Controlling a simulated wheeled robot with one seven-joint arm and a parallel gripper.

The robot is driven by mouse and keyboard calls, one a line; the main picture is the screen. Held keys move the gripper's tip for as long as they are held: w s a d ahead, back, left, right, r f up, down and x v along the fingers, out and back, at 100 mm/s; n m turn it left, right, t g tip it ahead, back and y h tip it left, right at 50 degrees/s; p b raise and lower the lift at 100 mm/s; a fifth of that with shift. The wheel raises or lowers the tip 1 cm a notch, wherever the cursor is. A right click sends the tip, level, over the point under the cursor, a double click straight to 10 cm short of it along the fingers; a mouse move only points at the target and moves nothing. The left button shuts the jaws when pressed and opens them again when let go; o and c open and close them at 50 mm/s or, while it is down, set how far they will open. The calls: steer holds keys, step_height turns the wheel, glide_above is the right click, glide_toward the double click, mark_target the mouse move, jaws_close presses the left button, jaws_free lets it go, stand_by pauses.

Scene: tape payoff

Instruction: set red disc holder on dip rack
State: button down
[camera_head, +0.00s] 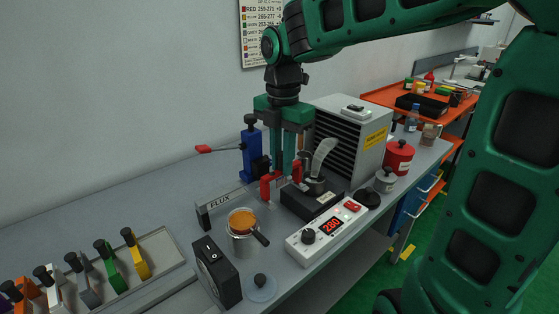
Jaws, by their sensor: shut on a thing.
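My gripper (283,172) points down over the bench, just left of the black solder pot block (306,206). It is shut on a red piece (266,187), apparently the red disc holder; the fingers hide its middle, and red shows on both sides of them. I cannot tell whether it touches the block or bench behind it. A grey rack (165,246), apparently the dip rack, lies at lower left. It holds several holders with black knobs, among them a green (110,267) and a yellow one (136,254). Its right end looks bare.
A blue stand (249,155) with a red-tipped lever is close left of the gripper. The FLUX block (221,204), a cup with orange contents (242,222), a black switch box (216,273) and a white controller (327,232) reading 280 crowd the front. A grey vented unit (348,135) stands behind.

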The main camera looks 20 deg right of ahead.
steer(key=shift+f, duration=0.25)
steer(key=c, duration=1)
jaws_free()
steer(key=shift+r, duration=3.5)
steer(key=shift+d, duration=0.1)
steer(key=s+d+f+m, duration=0.7)
steer(key=s+m, duration=0.4)
steer(key=m, duration=0.4)
steer(key=s+d+f+m, duration=0.7)
steer(key=s+d+m, duration=0.3)
steer(key=s+m, duration=0.2)
steer(key=m, duration=0.2)
steer(key=shift+s+f+m, duration=0.15)
steer(key=shift+f+m, duration=0.05)
steer(key=shift+m, duration=0.2)
